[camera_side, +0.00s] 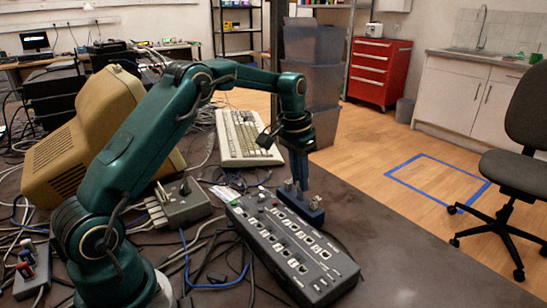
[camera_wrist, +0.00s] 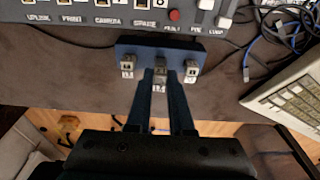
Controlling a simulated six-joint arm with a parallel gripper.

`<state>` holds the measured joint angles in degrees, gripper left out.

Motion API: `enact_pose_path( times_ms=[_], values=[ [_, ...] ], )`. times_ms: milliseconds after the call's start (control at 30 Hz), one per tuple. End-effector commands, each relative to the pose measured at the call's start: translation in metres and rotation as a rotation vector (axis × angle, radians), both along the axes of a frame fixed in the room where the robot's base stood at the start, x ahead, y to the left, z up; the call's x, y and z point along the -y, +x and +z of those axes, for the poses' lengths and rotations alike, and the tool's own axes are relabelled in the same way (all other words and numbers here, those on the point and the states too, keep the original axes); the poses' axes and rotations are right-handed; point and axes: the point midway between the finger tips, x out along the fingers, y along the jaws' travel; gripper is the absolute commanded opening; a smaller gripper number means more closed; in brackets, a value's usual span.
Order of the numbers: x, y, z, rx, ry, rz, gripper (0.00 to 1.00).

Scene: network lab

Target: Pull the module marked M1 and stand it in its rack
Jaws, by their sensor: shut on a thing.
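The blue rack (camera_wrist: 205,50) lies on the dark table beside the grey panel, and it also shows in the side view (camera_side: 312,217). My gripper (camera_wrist: 160,78) points down at the rack and is shut on a small grey module (camera_wrist: 160,66) at the rack's middle place. In the side view my gripper (camera_side: 299,180) hides most of that module. One metal module (camera_wrist: 128,66) stands at the rack's left and another (camera_wrist: 190,70) at its right in the wrist view. The markings are too small to read surely, so I cannot tell which is M1.
The grey panel (camera_side: 290,250) with a row of ports lies close to the rack. A keyboard (camera_side: 243,138), a switch box (camera_side: 180,203) and loose cables lie behind and left. The table's right front is clear.

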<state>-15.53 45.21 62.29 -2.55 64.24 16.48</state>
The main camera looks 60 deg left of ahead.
Motion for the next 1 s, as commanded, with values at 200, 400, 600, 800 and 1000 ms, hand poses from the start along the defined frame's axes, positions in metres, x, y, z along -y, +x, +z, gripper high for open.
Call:
enact_pose_path(
  times_ms=[200, 400, 600, 800, 1000],
  values=[
    [0.0, 0.0, 0.0, 0.0, 0.0, 0.0, 0.0],
    [0.0, 0.0, -0.003, -0.001, 0.0, 0.0, 0.0],
    [0.0, 0.0, -0.005, 0.001, 0.0, 0.0, 0.0],
    [0.0, 0.0, -0.008, 0.0, 0.0, 0.0, 0.0],
    [0.0, 0.0, -0.011, -0.001, 0.0, 0.0, 0.0]
  ],
)
